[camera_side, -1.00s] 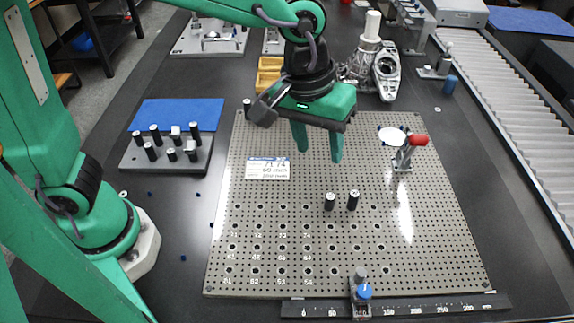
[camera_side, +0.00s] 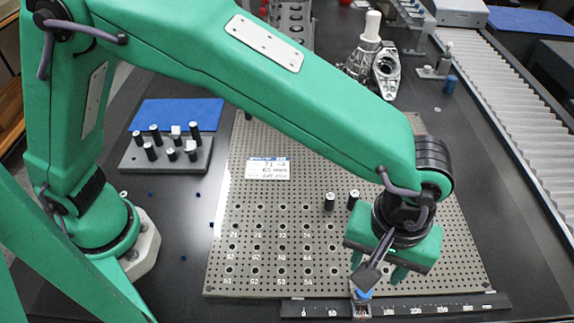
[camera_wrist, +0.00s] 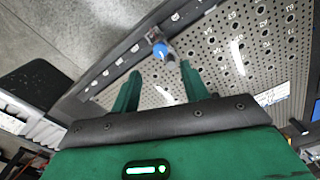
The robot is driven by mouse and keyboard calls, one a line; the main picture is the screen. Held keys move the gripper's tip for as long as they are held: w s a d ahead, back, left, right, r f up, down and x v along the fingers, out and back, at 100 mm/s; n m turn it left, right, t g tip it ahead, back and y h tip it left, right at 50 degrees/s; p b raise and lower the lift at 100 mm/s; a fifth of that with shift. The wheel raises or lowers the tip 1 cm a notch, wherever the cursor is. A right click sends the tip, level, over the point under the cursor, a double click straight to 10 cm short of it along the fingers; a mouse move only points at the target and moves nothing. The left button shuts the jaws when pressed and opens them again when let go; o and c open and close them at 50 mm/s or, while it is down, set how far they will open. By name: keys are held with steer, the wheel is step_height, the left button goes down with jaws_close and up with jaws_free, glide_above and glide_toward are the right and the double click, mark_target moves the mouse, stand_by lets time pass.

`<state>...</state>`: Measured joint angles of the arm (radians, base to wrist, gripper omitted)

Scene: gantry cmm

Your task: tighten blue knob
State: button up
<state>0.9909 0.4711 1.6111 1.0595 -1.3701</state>
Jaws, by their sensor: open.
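The blue knob (camera_side: 363,294) sits on a small grey slider block (camera_side: 361,311) on the black ruler rail at the front edge of the perforated plate. In the side view my gripper and its camera partly cover the knob. My gripper (camera_side: 379,277) is over the front right of the plate, close to the knob. In the wrist view the blue knob (camera_wrist: 160,49) shows beyond the fingertips, roughly between them. My gripper (camera_wrist: 160,72) is open, with nothing between its fingers.
The ruler rail (camera_side: 440,306) runs along the front of the perforated plate (camera_side: 300,215). Two black pins (camera_side: 330,201) stand on the plate behind my gripper. A grey block with several pins (camera_side: 165,155) is at the left.

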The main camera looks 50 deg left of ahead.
steer(key=shift+f, duration=0.15)
steer(key=shift+f, duration=3.75)
jaws_close()
